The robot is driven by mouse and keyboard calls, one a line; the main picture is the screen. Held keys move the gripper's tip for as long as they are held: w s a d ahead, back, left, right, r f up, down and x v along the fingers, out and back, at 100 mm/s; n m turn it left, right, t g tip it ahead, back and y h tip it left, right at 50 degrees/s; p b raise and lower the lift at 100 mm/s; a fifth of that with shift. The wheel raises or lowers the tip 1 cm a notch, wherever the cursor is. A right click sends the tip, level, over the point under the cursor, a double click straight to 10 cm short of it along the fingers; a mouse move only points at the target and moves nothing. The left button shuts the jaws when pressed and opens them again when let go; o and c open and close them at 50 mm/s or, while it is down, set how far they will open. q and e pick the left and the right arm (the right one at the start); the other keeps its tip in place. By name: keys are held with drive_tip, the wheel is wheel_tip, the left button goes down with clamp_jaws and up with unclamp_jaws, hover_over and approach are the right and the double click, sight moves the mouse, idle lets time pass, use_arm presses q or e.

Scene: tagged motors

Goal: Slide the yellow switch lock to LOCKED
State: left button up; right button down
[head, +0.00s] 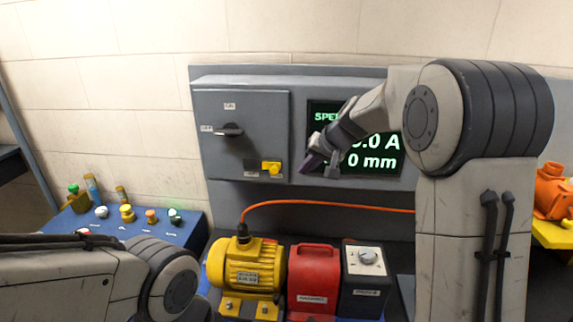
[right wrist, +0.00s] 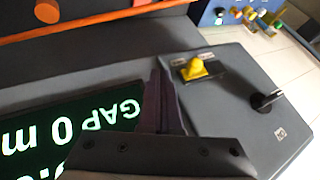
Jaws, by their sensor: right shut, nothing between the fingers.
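The yellow switch lock (head: 271,167) is on the lower right of the grey switch panel (head: 215,150). It sits at the right end of a short dark track, whose left part is bare. The small labels by it are too small to read. In the right wrist view the lock (right wrist: 195,69) is just right of my fingertips. My right gripper (head: 309,164) is shut and empty, to the right of the lock and apart from it, before the display's left edge. Its fingers (right wrist: 160,85) are together in the right wrist view. My left arm shows at lower left, its gripper out of view.
A black rotary handle (head: 230,130) is higher on the panel. The green-lettered display (head: 375,160) is partly behind my right arm. Below stand a yellow motor (head: 245,268), a red unit (head: 313,275) and a dial box (head: 364,275). An orange cable (head: 330,206) runs above them.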

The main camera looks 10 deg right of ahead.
sight(271, 169)
drive_tip(key=w+a+p, duration=0.1)
drive_tip(key=w+a+f+p, duration=0.1)
drive_tip(key=a, duration=0.1)
drive_tip(key=w+a+f+p, duration=0.1)
drive_tip(key=p, duration=0.1)
drive_tip(key=shift+w+a, duration=0.2)
drive_tip(key=shift+w, duration=0.15)
use_arm(q)
wheel_tip(271, 169, up, 4)
drive_tip(key=shift+r, duration=0.25)
